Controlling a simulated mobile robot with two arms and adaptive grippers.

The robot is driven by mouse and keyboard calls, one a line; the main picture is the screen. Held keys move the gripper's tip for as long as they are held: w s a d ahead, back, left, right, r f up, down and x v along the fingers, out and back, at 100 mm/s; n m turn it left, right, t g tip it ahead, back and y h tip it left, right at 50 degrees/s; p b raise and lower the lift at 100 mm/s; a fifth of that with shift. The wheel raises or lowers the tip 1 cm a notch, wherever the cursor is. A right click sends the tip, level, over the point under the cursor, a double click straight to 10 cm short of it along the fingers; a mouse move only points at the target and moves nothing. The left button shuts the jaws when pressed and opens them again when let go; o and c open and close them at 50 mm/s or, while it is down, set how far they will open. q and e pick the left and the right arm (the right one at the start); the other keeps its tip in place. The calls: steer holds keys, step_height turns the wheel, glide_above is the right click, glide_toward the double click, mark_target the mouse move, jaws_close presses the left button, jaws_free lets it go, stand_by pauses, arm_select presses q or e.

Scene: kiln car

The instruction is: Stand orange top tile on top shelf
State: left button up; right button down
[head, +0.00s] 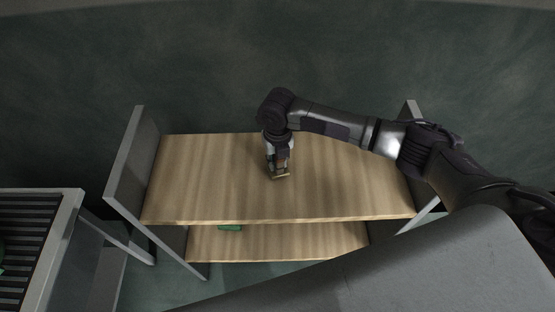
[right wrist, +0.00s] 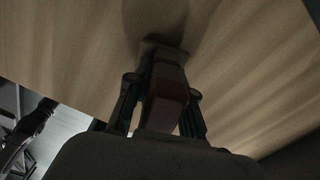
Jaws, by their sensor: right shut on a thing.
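My right gripper (head: 279,168) reaches down over the middle of the top shelf (head: 200,180), a pale wooden board. It is shut on a small tile (head: 281,177), whose tan edge shows just below the fingers. In the right wrist view the tile (right wrist: 168,93) looks dark reddish brown and sits between the two fingers, with the shelf surface (right wrist: 70,45) close beyond it. The tile is at or very near the board; I cannot tell whether it touches. Its face is mostly hidden by the gripper. My left gripper is not in view.
Grey side panels (head: 127,160) bound the shelf unit. A slatted rack (head: 75,215) stands at the left. The top shelf is otherwise bare around the gripper.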

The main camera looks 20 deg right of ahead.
steer(key=shift+f, duration=0.35)
stand_by(0.3)
steer(key=c, duration=0.9)
jaws_free()
steer(key=shift+r, duration=0.15)
steer(key=shift+r+p, duration=3.55)
steer(key=shift+r, duration=0.4)
